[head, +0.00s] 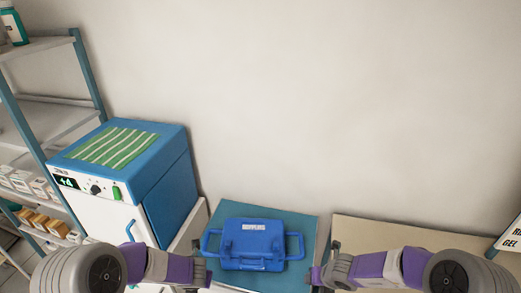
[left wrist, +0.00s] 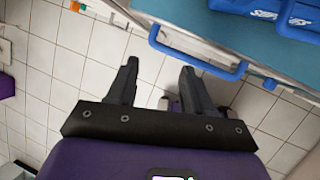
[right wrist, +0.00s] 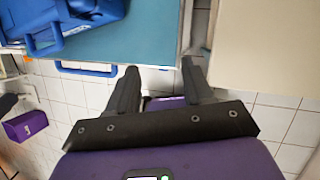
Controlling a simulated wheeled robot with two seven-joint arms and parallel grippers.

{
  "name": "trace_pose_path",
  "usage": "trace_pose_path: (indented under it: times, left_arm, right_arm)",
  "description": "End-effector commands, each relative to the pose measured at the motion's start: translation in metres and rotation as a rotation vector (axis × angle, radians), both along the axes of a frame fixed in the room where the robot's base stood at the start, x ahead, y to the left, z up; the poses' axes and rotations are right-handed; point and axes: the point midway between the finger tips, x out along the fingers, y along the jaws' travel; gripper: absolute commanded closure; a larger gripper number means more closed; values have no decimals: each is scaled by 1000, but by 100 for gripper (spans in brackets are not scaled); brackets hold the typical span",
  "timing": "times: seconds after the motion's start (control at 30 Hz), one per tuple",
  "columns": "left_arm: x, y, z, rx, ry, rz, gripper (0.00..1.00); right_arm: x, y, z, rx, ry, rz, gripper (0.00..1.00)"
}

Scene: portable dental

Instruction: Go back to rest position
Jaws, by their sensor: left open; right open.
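My left gripper (head: 201,272) is open and empty near the bottom of the head view, left of the blue case. Its two fingers (left wrist: 158,85) stand apart over the tiled floor in the left wrist view. My right gripper (head: 322,278) is open and empty, right of the case. Its spread fingers (right wrist: 160,85) show in the right wrist view with nothing between them. Neither gripper touches the case.
A blue case (head: 252,244) with side handles sits closed on a teal-topped surface (head: 228,208). A blue-and-white cabinet (head: 172,190) with a striped green top and shelves (head: 45,115) stand left. A beige top (head: 400,236) and a sign (head: 509,236) are at right.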

Motion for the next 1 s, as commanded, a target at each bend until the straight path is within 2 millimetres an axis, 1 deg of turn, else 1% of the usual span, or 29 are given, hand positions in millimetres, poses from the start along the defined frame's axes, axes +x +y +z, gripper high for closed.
trace_pose_path:
  times: [0.03, 0.1, 0.27, 0.37, 0.47, 0.57, 0.6, 0.67, 0.7, 0.77, 0.8, 0.87, 0.9, 1.0]
  left_arm:
    - [-9, -4, -10, -48, 25, 62, 49]
    - [-20, -10, -22, -115, 58, 155, 49]
    - [-46, -25, -47, -263, 132, 390, 49]
    - [-64, -37, -62, -355, 185, 568, 49]
    - [-84, -50, -78, -456, 248, 793, 49]
    - [-106, -67, -95, -563, 322, 1098, 49]
    - [-116, -75, -102, -605, 354, 1246, 49]
    - [-129, -86, -112, -662, 398, 1491, 49]
    - [-137, -93, -118, -692, 423, 1659, 49]
    - [-147, -102, -127, -724, 450, 1916, 49]
    - [-153, -106, -133, -736, 461, 2088, 49]
    - [-161, -111, -141, -743, 464, 2350, 49]
    - [-166, -113, -146, -738, 456, 2519, 49]
    - [-177, -113, -159, -708, 405, 2897, 49]
  right_arm:
    - [-5, 1, -8, -29, 5, 63, 49]
    - [-11, 1, -18, -72, 9, 157, 49]
    - [-25, 3, -39, -167, 10, 382, 49]
    - [-36, 4, -54, -227, 9, 548, 49]
    - [-48, 6, -70, -294, 3, 750, 49]
    - [-65, 11, -91, -365, -15, 1016, 49]
    - [-74, 13, -100, -394, -26, 1142, 49]
    - [-86, 18, -114, -438, -53, 1343, 49]
    - [-95, 21, -122, -461, -78, 1480, 49]
    - [-108, 27, -134, -493, -124, 1681, 49]
    - [-117, 32, -141, -512, -161, 1815, 49]
    - [-131, 40, -151, -533, -229, 2010, 49]
    - [-140, 45, -157, -545, -279, 2133, 49]
    - [-161, 59, -168, -567, -420, 2399, 49]
